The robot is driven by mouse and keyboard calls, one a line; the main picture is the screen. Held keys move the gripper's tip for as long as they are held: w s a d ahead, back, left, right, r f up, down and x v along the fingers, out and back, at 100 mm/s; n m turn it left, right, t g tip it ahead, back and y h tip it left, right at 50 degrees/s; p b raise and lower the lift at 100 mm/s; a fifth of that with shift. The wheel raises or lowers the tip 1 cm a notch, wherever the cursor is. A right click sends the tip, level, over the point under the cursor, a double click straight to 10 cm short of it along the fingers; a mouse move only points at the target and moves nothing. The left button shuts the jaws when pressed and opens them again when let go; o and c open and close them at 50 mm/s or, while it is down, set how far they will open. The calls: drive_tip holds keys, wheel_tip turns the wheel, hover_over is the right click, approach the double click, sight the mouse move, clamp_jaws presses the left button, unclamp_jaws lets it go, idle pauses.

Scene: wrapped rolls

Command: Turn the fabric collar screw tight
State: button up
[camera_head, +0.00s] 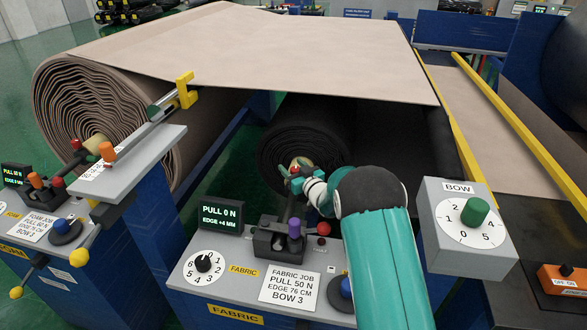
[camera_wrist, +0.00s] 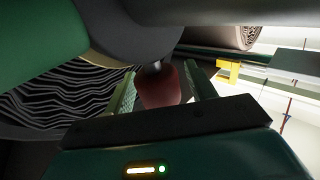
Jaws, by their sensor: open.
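The fabric station's dark roll (camera_head: 300,130) lies under the pale sheet, with its shaft end toward the console. My gripper (camera_head: 298,176) is at that shaft end and hides much of the collar there. In the wrist view a dark red knob (camera_wrist: 160,88) on a short metal stem, apparently the collar screw, stands between the two fingers of my open gripper (camera_wrist: 163,90). The fingers are on either side of it; I cannot tell whether they touch it. The fabric display (camera_head: 219,216) reads PULL 0 N and EDGE +6 MM.
The fabric console has a numbered dial (camera_head: 204,262), a purple-topped lever (camera_head: 293,228), a blue knob (camera_head: 347,287) and a job card (camera_head: 290,286). A BOW dial box (camera_head: 467,222) stands right of my arm. A similar console with a pale roll (camera_head: 85,105) is at left.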

drive_tip(key=v, duration=1.2)
